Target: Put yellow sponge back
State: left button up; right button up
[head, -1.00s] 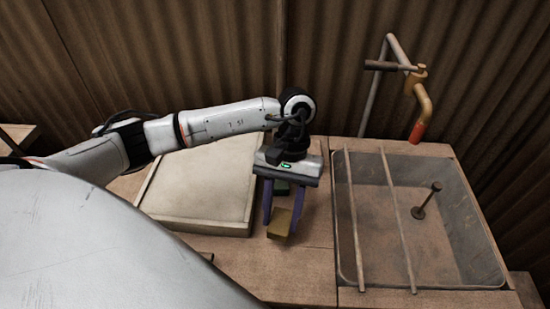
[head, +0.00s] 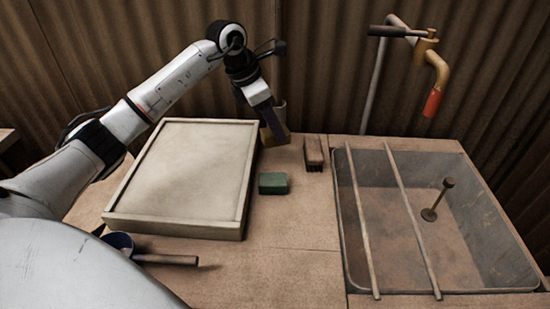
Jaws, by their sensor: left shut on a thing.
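The yellow sponge (head: 277,136) is at the back of the counter, just right of the large tray's far right corner. My left gripper (head: 269,120) is shut on it from above, with its fingers partly hiding it. I cannot tell whether the sponge touches the counter. A greyish upright container (head: 281,108) shows just behind the gripper, mostly hidden. My right gripper is not in view.
A green block (head: 273,183) and a brown brush (head: 314,152) lie nearby on the counter. The large pale tray (head: 244,195) is to the left, a handled pan (head: 120,242) in front of it. A sink (head: 470,250) with two rails and a tap (head: 436,75) is to the right.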

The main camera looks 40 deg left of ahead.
aim_at(266, 133)
pick_arm(q)
notch_tip(266, 133, down, 7)
jog(key=shift+f, duration=0.15)
dwell(0.4)
jog(key=o, duration=1)
jog(key=shift+f, duration=0.1)
jog(key=v, duration=1.1)
jog(key=shift+r, duration=0.25)
jog(key=shift+s+r, duration=0.2)
jog(key=shift+r, duration=0.15)
